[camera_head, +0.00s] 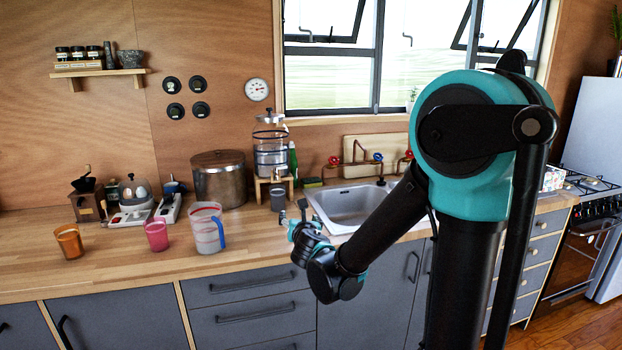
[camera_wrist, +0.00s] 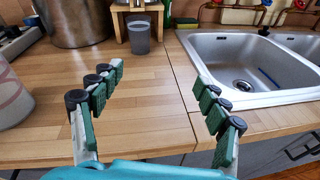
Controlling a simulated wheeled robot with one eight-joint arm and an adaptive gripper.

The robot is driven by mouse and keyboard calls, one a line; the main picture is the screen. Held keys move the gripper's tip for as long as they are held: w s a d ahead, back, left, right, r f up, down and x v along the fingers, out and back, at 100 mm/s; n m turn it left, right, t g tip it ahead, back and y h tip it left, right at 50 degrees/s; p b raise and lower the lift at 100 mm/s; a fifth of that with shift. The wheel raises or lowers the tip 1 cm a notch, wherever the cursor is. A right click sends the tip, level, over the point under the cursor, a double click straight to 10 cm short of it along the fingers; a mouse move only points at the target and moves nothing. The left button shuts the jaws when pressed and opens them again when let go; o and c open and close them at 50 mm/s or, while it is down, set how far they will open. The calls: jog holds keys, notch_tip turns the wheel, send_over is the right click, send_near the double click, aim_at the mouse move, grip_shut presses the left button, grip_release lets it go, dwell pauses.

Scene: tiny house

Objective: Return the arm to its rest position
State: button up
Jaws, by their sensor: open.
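My gripper (camera_wrist: 158,95) is open and empty in the wrist view, its two green-padded fingers spread wide above the wooden counter (camera_wrist: 150,115). Bare counter shows between the fingers. In the head view my gripper (camera_head: 294,218) is small and partly hidden by my own wrist, near the counter's front edge just left of the sink (camera_head: 352,207). My arm reaches forward and down from the right side of the head view. A dark grey cup (camera_wrist: 139,37) stands on the counter beyond the fingers, apart from them.
A clear pitcher with a blue handle (camera_head: 207,232), a pink cup (camera_head: 157,236) and an orange cup (camera_head: 69,242) stand left of my gripper. A large pot (camera_head: 219,178) and a water dispenser (camera_head: 271,150) stand behind. The stove (camera_head: 588,188) is at the far right.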

jog(key=s+d+f+m+g+h, duration=0.2)
jog(key=s+d+f+m, duration=0.1)
jog(key=d+m, duration=0.4)
jog(key=s+d+f+m+g+h, duration=0.1)
jog(key=s+d+f+m+g, duration=0.2)
jog(key=d+m, duration=0.35)
jog(key=s+d+f+m+g+h, duration=0.1)
jog(key=s+d+f+m+h, duration=0.1)
jog(key=s+d+f+m, duration=0.35)
jog(key=s+d+f+m+g+y, duration=0.1)
jog(key=s+f+m+g, duration=0.1)
jog(key=s+m, duration=0.5)
jog(key=s+d+f+m+g+y, duration=0.1)
jog(key=s+d+f+m+g, duration=0.1)
jog(key=s+m, duration=0.6)
notch_tip(320, 180, down, 2)
jog(key=shift+d+f+m+g+y, duration=0.1)
jog(key=shift+d+m+g+y, duration=0.25)
jog(key=shift+m+g, duration=0.35)
